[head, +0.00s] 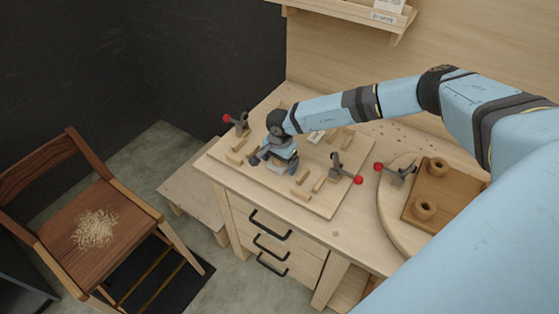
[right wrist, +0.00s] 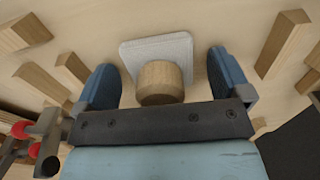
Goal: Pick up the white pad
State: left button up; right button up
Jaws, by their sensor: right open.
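The white pad (right wrist: 133,52) is a flat, rounded square with a round wooden knob (right wrist: 160,82) on it. In the right wrist view it lies on the pale wooden board (head: 327,207). My right gripper (right wrist: 162,78) is open, with one blue finger on each side of the knob and nothing gripped. In the head view my right gripper (head: 268,162) points down over the left part of the board and largely hides what is below it. My left gripper is not in view.
Wooden blocks (head: 299,191) stand around the gripper on the board. Red-tipped clamps (head: 237,123) and (head: 345,171) sit at the board's edges. A round turntable (head: 389,217) is at right. A chair (head: 120,205) with shavings stands at left.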

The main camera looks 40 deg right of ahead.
jog(key=c, duration=1)
jog(key=shift+r, duration=0.1)
notch_tip(320, 180, up, 20)
jog(key=b, duration=0.3)
